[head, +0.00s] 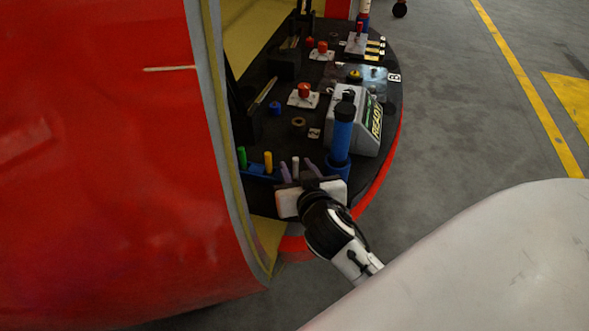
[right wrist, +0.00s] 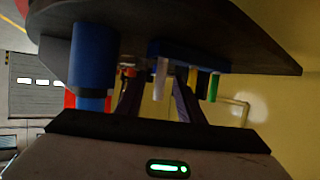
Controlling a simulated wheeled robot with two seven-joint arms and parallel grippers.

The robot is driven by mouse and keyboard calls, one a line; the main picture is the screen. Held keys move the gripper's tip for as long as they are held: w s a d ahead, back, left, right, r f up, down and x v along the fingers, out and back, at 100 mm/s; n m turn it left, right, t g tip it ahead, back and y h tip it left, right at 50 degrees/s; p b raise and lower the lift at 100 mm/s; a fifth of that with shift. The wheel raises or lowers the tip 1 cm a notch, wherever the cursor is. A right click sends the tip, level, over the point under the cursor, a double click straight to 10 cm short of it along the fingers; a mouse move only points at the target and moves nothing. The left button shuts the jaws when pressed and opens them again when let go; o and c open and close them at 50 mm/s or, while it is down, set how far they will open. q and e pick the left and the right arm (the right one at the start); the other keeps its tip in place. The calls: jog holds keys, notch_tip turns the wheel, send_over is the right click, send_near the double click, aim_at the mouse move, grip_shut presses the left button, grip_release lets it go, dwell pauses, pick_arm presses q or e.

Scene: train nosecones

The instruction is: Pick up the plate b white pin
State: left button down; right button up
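The white pin (head: 296,164) stands in a blue holder plate (head: 258,176) on the dark round table, beside a yellow pin (head: 269,161) and a green pin (head: 242,156). My right gripper (head: 299,167) is at the near edge of the table, its two purple fingers apart and pointing toward the white pin. In the right wrist view, the white pin (right wrist: 162,80) appears beyond the fingertips, between the open fingers (right wrist: 160,95). I cannot tell whether the tips reach around it. My left gripper is not in view.
A tall blue cylinder (head: 341,137) stands close right of the right gripper. Behind it is a grey box (head: 355,122) marked READY. Red knobs on white plates (head: 304,92) lie farther back. A large red shell (head: 95,140) fills the left. Floor at right is open.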

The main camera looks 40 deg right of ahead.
jog(key=x, duration=0.5)
jog(key=shift+w+f+b, duration=0.1)
jog(key=shift+b, duration=0.2)
grip_shut()
